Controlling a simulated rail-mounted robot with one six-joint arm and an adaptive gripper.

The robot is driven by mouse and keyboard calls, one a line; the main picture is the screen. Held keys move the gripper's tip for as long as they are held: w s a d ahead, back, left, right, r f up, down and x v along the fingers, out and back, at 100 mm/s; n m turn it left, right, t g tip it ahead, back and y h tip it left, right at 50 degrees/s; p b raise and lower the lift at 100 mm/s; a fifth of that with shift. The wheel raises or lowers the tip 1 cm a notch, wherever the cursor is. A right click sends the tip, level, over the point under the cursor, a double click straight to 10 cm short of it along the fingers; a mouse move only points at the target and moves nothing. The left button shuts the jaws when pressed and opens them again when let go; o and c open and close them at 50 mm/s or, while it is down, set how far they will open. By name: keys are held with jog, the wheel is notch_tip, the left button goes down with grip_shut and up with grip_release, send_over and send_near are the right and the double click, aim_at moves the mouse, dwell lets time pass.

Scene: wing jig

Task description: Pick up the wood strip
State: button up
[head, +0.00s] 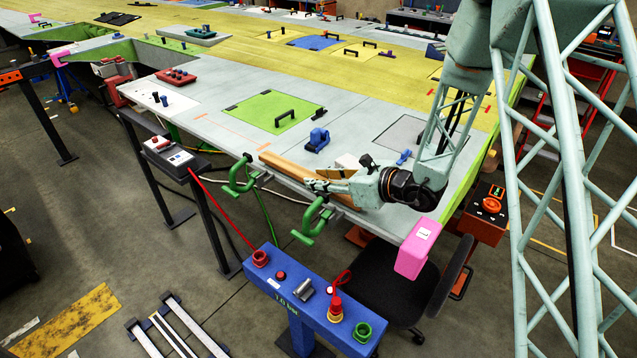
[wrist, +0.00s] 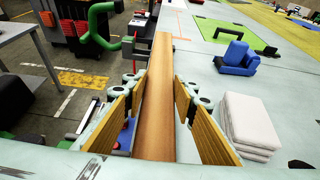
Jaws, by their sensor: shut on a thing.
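The wood strip (head: 283,166) is a long brown bar lying along the near edge of the grey wing panel (head: 220,125). In the wrist view the strip (wrist: 157,75) runs away from me between the two yellow-brown finger pads. My gripper (head: 318,186) is low at the wing edge, at the strip's right part in the head view. It is shut on the strip; the fingers (wrist: 156,98) stand on either side of it in the wrist view. The gripper hides part of the strip in the head view. Whether the strip is clear of the surface, I cannot tell.
Two green clamps (head: 240,176) (head: 314,220) stand along the wing edge beside the strip. A blue fixture (head: 318,140) sits on the panel. A stack of white pads (wrist: 248,122) is right of the fingers. A pink block (head: 417,248) hangs at the corner, and a blue stand (head: 310,308) is in front.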

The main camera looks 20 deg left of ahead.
jog(key=shift+r, duration=4.1)
jog(key=shift+r, duration=0.15)
